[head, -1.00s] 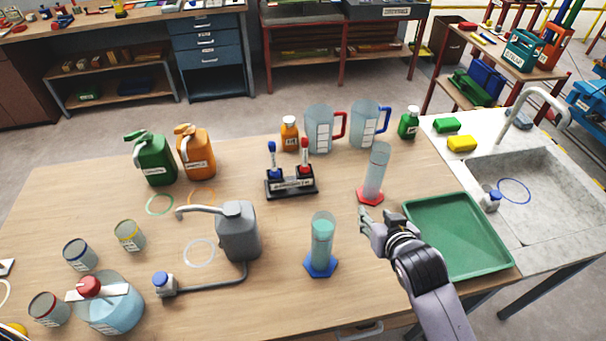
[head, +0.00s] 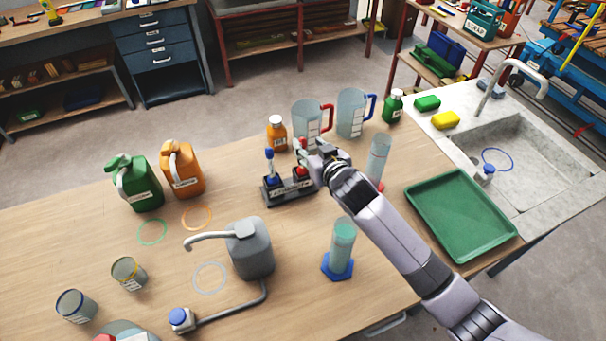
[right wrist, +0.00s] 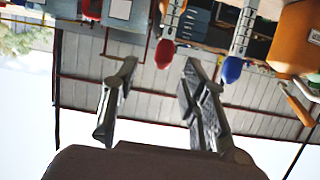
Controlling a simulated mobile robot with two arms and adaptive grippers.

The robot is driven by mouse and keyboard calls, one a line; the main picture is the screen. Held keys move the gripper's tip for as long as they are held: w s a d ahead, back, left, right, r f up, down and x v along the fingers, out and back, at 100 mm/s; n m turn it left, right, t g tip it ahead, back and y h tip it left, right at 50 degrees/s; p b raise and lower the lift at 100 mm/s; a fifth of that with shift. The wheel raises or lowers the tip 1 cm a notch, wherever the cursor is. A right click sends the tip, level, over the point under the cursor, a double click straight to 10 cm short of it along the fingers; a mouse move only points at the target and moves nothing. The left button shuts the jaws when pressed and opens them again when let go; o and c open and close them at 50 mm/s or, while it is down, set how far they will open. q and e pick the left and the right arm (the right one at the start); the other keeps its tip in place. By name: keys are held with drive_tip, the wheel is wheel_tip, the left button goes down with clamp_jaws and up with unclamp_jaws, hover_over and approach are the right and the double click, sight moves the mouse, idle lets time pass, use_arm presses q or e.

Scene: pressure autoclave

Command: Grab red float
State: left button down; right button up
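The red float stands upright in the black labelled holder (head: 288,190), to the right of the blue float (head: 269,160). In the head view my right gripper (head: 308,150) is at the red float's upper part and partly hides it. In the right wrist view the picture is upside down. There the red tip of the red float (right wrist: 165,53) shows between the two spread fingertips of my right gripper (right wrist: 160,65), with gaps on both sides. The blue tip of the blue float (right wrist: 231,70) is outside the fingers, to the right. My left gripper is not in view.
Two clear jugs (head: 307,122) and an orange bottle (head: 277,133) stand just behind the holder. A clear cylinder (head: 378,155) is to the right, and a blue-based cylinder (head: 340,248) stands nearer. A green tray (head: 462,212) lies by the sink.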

sight(304, 142)
drive_tip(key=p+x, duration=0.1)
drive_tip(key=x, duration=0.3)
drive_tip(key=shift+w+a, duration=0.25)
drive_tip(key=shift+f, duration=0.1)
drive_tip(key=shift+c, duration=2.4)
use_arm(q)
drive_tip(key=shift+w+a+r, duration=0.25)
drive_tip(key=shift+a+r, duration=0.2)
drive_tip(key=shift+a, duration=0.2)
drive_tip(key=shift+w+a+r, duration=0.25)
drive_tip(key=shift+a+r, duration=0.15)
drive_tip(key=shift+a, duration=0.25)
use_arm(e)
clamp_jaws()
